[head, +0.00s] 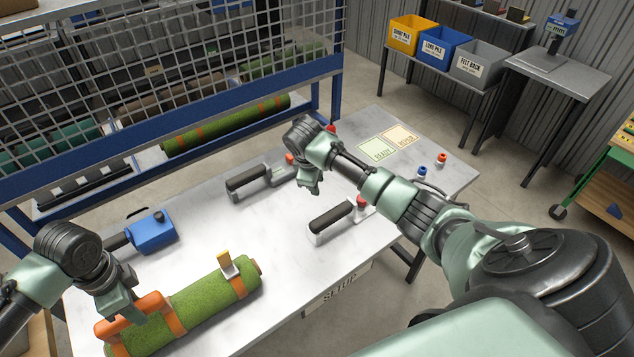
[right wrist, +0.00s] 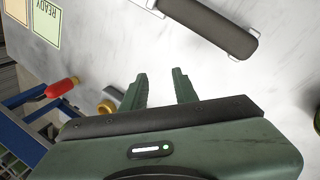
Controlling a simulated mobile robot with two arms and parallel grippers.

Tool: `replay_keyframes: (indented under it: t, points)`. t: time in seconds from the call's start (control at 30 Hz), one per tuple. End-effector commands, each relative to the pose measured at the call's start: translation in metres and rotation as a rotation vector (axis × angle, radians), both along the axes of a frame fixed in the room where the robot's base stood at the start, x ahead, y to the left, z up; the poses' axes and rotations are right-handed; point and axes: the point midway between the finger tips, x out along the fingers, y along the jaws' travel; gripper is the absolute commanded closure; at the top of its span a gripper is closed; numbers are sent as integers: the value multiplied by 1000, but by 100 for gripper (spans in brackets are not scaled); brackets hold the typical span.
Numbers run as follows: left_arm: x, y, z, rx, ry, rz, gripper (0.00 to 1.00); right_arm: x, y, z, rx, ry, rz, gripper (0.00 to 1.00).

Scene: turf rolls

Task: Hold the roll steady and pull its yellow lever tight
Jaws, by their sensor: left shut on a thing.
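A green turf roll (head: 205,299) with orange straps lies on the near left of the table. An orange handle (head: 152,300) is at the roll's left part. My left gripper (head: 128,314) is shut on the orange handle, with its fingertips partly hidden. My right gripper (head: 309,188) is above the table's back middle, well away from the lever. In the right wrist view its two fingers (right wrist: 160,90) are apart with nothing between them.
Two black-handled tools lie on the table, one at the back (head: 246,181) and one nearer (head: 331,219). A blue tool (head: 152,233) lies behind the roll. Ready and repair cards (head: 378,150) and small red and blue knobs are at the right. A blue mesh rack borders the back.

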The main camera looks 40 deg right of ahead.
Motion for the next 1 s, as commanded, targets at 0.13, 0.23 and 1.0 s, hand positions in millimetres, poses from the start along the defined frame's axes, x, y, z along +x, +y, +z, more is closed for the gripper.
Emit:
replay_keyframes:
  t: [0.13,0.23,1.0]
  points:
    - [0,0,0,0,0,-1,100,0,-2,-1,-5,-1,-6,71]
    - [0,0,0,0,0,-1,100,0,-2,-1,-5,-1,-6,71]
    - [0,0,0,0,0,-1,100,27,203,79,307,65,-350,100]
